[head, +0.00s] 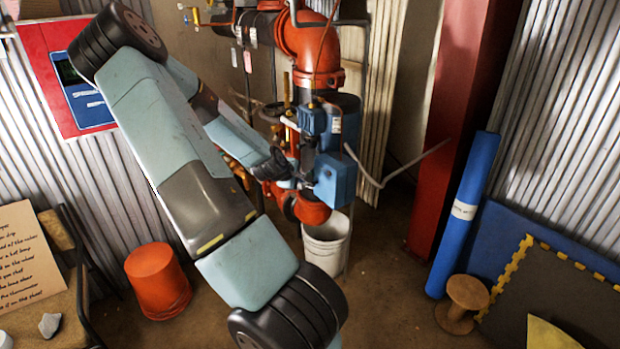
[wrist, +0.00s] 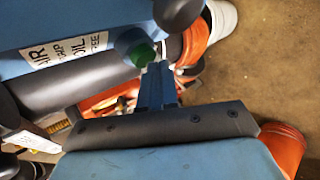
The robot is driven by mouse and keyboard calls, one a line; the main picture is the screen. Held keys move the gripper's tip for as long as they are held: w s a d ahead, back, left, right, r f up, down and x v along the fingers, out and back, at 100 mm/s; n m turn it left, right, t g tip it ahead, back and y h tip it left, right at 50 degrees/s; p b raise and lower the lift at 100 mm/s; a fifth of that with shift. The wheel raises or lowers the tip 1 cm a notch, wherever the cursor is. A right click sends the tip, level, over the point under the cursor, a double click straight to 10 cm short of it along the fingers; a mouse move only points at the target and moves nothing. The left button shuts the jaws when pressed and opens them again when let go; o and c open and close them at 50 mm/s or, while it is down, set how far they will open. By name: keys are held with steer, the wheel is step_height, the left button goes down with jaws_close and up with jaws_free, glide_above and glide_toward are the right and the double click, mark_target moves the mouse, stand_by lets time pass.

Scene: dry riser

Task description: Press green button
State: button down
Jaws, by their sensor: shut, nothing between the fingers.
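The green button (wrist: 141,54) shows in the wrist view as a small round knob on a dark base, at the edge of a blue housing (wrist: 75,30) with a white printed label. My gripper (wrist: 157,70) is shut and empty. Its fingertips appear just below and to the right of the button; I cannot tell whether they touch it. In the head view, my gripper is hard to make out beside the blue box (head: 335,180) on the red pipework. The green button cannot be made out in the head view.
Red pipe (head: 305,45) and valves crowd around the blue parts. A white bucket (head: 327,245) stands below them, and an orange bucket (head: 158,282) stands to the left. A bent grey rod (head: 400,165) sticks out to the right. A blue roll (head: 462,215) leans near a red column (head: 460,110).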

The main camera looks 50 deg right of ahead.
steer(key=shift+d, duration=0.25)
stand_by(0.4)
steer(key=shift+d+r, duration=0.1)
steer(key=shift+d, duration=0.1)
stand_by(0.4)
steer(key=shift+w+a, duration=0.15)
steer(key=shift+a, duration=0.25)
steer(key=w+a, duration=0.1)
steer(key=a, duration=0.4)
steer(key=shift+w+a, duration=0.4)
stand_by(0.4)
